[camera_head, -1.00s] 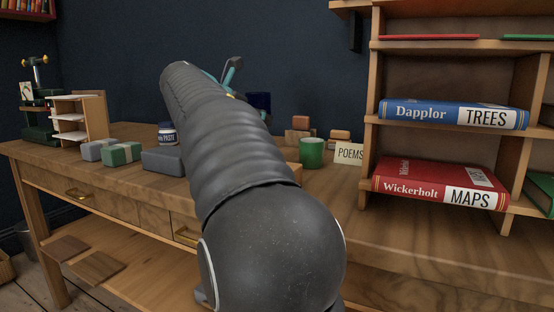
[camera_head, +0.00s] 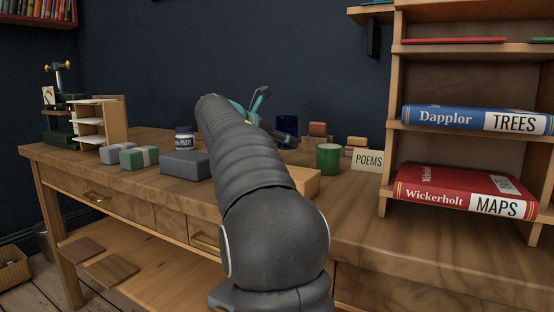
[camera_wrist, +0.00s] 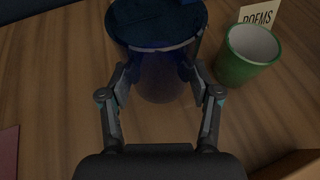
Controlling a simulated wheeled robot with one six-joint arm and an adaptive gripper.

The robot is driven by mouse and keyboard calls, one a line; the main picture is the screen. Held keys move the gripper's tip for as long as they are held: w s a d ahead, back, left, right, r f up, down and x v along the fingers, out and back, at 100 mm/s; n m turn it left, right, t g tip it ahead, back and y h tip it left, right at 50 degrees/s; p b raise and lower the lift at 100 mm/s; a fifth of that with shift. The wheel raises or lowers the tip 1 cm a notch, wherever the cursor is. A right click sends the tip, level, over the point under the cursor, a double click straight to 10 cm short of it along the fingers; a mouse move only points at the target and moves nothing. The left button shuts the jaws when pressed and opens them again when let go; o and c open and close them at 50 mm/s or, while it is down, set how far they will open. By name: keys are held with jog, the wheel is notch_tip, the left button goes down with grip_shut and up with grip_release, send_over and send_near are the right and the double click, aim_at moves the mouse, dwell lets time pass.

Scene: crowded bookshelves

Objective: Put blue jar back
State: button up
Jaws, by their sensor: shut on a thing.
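The dark blue jar (camera_head: 287,126) is behind my arm at the back of the desk, left of the green cup (camera_head: 328,159). In the wrist view, the blue jar (camera_wrist: 158,48) fills the top middle and the green cup (camera_wrist: 247,55) is to its right, apart from it. My gripper (camera_wrist: 161,80) has a finger on each side of the jar and is shut on it. In the head view my gripper (camera_head: 280,137) is small and partly hidden by my arm. I cannot tell whether the jar touches the desk.
A POEMS card (camera_head: 368,160) stands right of the green cup. Small blocks (camera_head: 318,131) stand behind the cup. A white paste jar (camera_head: 184,138) and grey box (camera_head: 185,164) are left of my arm. Bookshelves (camera_head: 398,130) rise at right.

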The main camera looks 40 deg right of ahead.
jog(key=shift+w+f, duration=0.5)
jog(key=shift+w, duration=0.4)
jog(key=shift+f+b, duration=0.8)
jog(key=shift+f, duration=1.15)
jog(key=shift+f, duration=0.15)
jog(key=o, duration=1.4)
jog(key=shift+a+r, duration=0.2)
jog(key=p+v, duration=0.1)
jog(key=v, duration=1)
jog(key=shift+a+r+p, duration=0.1)
jog(key=shift+a+p, duration=0.25)
jog(key=shift+p, duration=0.05)
